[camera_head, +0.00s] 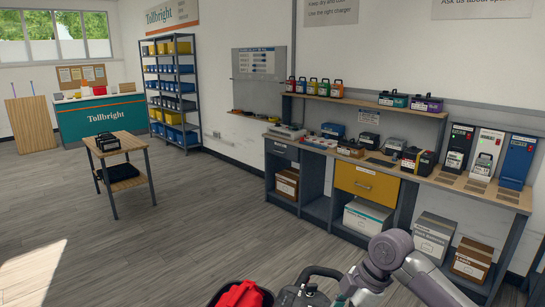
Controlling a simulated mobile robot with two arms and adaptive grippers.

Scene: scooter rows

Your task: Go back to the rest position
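My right arm comes in at the bottom right, its grey and purple links bent above the floor. At its end a dark shape (308,288), which looks like my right gripper, is cut off by the bottom edge. Its fingertips cannot be made out, so I cannot tell whether it is open or holds anything. My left gripper is not in view. A red item (240,295) sits in a dark bin to the left of the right gripper, also cut off by the bottom edge.
A workbench (465,182) with batteries and chargers runs along the right wall, boxes below. A small wooden stand (127,184) holds a black item with a handle. A blue-bin shelf (196,95) and a teal counter (105,118) stand behind. The middle floor is clear.

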